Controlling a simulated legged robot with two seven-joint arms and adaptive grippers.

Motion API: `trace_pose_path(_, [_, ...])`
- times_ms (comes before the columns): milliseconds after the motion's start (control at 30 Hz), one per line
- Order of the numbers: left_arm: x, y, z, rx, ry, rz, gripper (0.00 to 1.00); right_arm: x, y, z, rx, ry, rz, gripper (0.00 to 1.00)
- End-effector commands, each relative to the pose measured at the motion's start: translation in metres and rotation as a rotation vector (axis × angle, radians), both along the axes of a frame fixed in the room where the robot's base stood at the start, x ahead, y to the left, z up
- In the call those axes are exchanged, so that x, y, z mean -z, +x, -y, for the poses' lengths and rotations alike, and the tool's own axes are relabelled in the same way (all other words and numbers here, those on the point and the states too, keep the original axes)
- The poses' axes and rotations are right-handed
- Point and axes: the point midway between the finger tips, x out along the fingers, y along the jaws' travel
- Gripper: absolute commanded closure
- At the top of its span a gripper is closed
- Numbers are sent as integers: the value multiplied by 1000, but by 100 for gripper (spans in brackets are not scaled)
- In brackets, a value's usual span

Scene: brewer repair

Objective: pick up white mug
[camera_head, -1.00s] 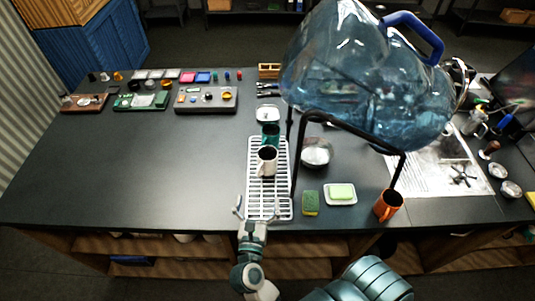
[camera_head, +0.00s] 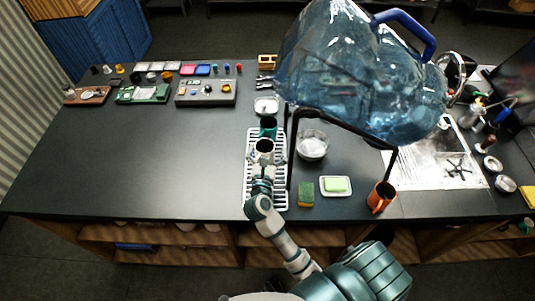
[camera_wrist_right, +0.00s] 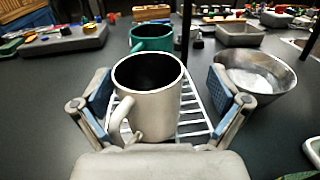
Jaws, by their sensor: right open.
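The white mug (camera_wrist_right: 150,98) stands upright on a white wire rack (camera_wrist_right: 193,122), its handle toward the lower left in the right wrist view. In the head view the mug (camera_head: 265,147) is partly hidden by my right gripper (camera_head: 264,165). My right gripper (camera_wrist_right: 162,98) is open, with one blue-padded finger on each side of the mug. A gap shows between the mug and the right finger; the left finger is close to the mug's side. My left gripper does not show.
A green mug (camera_wrist_right: 151,38) stands just behind the white mug. A metal bowl (camera_wrist_right: 254,80) is close to the right finger. A large blue water jug (camera_head: 360,70) on a black stand overhangs the right side.

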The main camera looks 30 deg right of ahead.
Motion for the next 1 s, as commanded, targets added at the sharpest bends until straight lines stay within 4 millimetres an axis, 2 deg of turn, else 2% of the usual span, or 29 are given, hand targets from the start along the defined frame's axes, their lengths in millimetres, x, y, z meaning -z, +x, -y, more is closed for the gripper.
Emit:
trace_pose_path(133, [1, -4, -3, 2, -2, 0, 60, -2, 11, 3, -1, -3, 0, 2])
trace_pose_path(333, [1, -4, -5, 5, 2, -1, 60, -1, 11, 4, -1, -1, 0, 2])
trace_pose_path(367, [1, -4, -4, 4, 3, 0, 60, -1, 11, 5, -1, -1, -1, 4])
trace_pose_path(667, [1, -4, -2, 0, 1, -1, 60, 2, 11, 13, 1, 6, -1, 79])
trace_pose_path(1000, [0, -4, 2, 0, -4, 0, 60, 2, 10, 7, 2, 4, -6, 79])
